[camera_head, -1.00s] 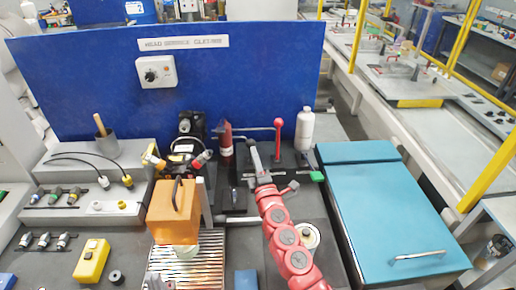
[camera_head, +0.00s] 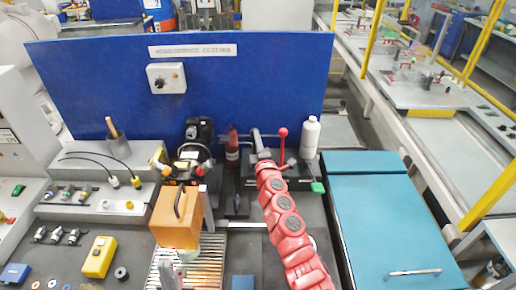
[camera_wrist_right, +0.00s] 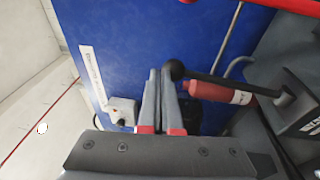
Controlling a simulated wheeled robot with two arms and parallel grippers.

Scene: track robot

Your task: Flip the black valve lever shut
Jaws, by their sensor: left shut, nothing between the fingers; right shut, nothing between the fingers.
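The black valve lever (camera_wrist_right: 225,82) shows in the right wrist view as a dark bar ending in a round black knob (camera_wrist_right: 175,70). It runs from a dark block at the right toward my fingers. My right gripper (camera_wrist_right: 161,74) is shut and empty, its fingertips close beside the knob; whether they touch it I cannot tell. In the head view my right gripper (camera_head: 257,140) is at the back of the bench, left of the red ball-ended lever (camera_head: 283,133). I cannot make out the black lever clearly there. My left gripper (camera_head: 168,276) is shut and empty at the bottom edge.
A red bottle (camera_head: 232,146) stands left of my right gripper and a white bottle (camera_head: 310,136) to its right. A blue panel (camera_head: 110,90) closes off the back. An orange block (camera_head: 177,217) stands over a slatted tray (camera_head: 205,262). A teal box (camera_head: 375,225) is at right.

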